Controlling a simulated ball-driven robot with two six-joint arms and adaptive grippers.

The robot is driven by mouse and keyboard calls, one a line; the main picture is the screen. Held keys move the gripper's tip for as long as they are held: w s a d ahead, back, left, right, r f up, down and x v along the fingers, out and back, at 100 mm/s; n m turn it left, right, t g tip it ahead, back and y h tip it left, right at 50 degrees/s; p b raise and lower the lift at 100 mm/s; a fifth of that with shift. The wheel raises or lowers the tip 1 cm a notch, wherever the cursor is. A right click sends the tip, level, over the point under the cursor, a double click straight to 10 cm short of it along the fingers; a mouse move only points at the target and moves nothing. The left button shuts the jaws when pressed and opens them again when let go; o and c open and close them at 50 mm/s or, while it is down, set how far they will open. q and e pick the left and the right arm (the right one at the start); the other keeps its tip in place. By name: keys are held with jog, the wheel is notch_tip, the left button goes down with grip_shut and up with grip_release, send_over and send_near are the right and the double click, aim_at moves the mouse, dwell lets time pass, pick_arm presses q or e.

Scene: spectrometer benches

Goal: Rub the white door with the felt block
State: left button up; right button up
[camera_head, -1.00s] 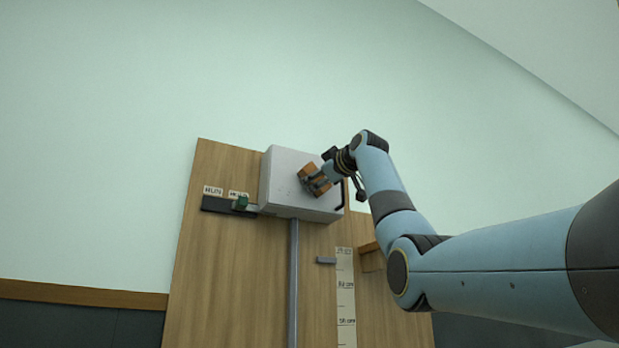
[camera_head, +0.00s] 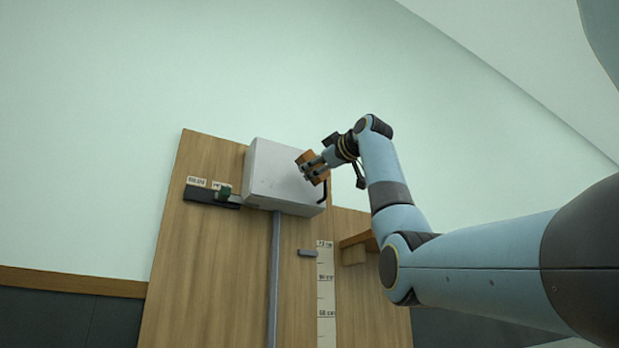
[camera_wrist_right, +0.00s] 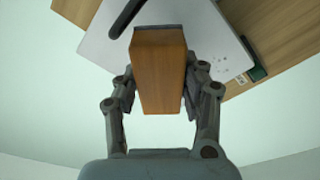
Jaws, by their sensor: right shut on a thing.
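The white door (camera_head: 272,172) is the front of a white box mounted on a wooden panel. It also shows in the right wrist view (camera_wrist_right: 208,35), with several small dark specks on it. My right gripper (camera_head: 315,169) is shut on the felt block (camera_head: 306,160), which has a brown wooden body. In the right wrist view the block (camera_wrist_right: 158,75) sits between both fingers, its far end at the door near the dark handle. Whether its face touches the door cannot be told. My left gripper is not in view.
The wooden panel (camera_head: 215,260) carries a grey vertical rail (camera_head: 274,280), a scale strip (camera_head: 326,290), a dark slide with a green knob (camera_head: 223,192) and a small wooden shelf (camera_head: 356,242). A black handle (camera_head: 322,191) is at the door's right edge. The wall above is clear.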

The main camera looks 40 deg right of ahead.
jog(key=shift+s+a, duration=0.1)
jog(key=shift+s, duration=0.5)
jog(key=s+b, duration=0.2)
jog(key=s, duration=0.1)
jog(key=shift+a, duration=0.35)
